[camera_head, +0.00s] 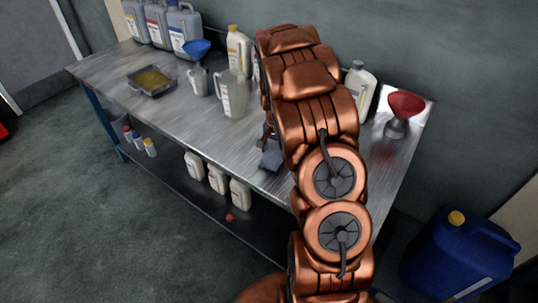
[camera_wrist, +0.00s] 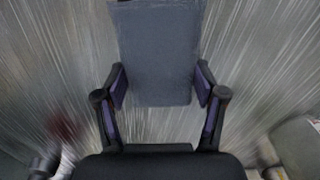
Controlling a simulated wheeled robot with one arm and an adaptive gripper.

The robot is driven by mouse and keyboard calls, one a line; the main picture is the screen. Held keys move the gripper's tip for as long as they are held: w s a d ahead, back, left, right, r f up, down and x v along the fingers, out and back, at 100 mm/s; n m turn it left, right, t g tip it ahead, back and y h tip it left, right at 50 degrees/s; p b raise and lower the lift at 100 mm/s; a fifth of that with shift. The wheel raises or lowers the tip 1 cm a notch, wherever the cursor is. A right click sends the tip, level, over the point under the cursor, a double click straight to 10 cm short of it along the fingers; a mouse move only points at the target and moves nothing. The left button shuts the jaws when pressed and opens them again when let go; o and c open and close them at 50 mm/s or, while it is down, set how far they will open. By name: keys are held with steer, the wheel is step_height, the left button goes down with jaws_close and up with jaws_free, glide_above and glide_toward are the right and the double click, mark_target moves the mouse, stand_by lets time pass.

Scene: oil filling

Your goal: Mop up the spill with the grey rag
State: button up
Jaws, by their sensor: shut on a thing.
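The grey rag (camera_wrist: 155,55) shows in the wrist view as a flat grey piece between the two fingers of my gripper (camera_wrist: 162,88). My gripper is shut on it. The rag also shows in the head view as a small grey block (camera_head: 271,157) over the front middle of the metal bench (camera_head: 170,101). I cannot tell whether it touches the bench top. A dull red patch (camera_head: 384,156) is on the bench at the right, below the red funnel. A blurred red patch (camera_wrist: 66,128) shows at the lower left of the wrist view. I cannot tell spill from reflection.
A red funnel (camera_head: 405,104) stands at the right end, with a bottle (camera_head: 360,84) beside it. A clear jug (camera_head: 232,98), blue funnel (camera_head: 196,47) and oil tray (camera_head: 152,80) are to the left. A blue canister (camera_head: 455,262) stands on the floor at right.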

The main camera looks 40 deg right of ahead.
mark_target(269, 161)
steer(key=d, duration=0.6)
steer(key=shift+s+b, duration=0.1)
steer(key=shift+b, duration=0.2)
steer(key=a+b, duration=0.1)
steer(key=a, duration=0.2)
steer(key=s+a+b, duration=0.1)
steer(key=a, duration=0.2)
steer(key=s+a, duration=0.1)
steer(key=a, duration=0.3)
steer(key=shift+b, duration=0.4)
steer(key=d, duration=1)
steer(key=w+a, duration=0.1)
steer(key=a, duration=0.2)
steer(key=w+a+b, duration=0.1)
steer(key=a, duration=0.2)
steer(key=w+a+b, duration=0.1)
steer(key=w+a, duration=0.1)
steer(key=a, duration=0.2)
steer(key=d, duration=1)
steer(key=shift+s+a+b, duration=0.25)
steer(key=shift+s+a, duration=0.05)
steer(key=shift+a, duration=0.55)
steer(key=shift+s+a+b, duration=0.25)
steer(key=shift+s+a, duration=0.1)
steer(key=shift+a, duration=0.45)
steer(key=shift+s+a+b, duration=0.25)
steer(key=shift+s+a, duration=0.05)
steer(key=shift+a, duration=0.55)
steer(key=shift+r, duration=0.15)
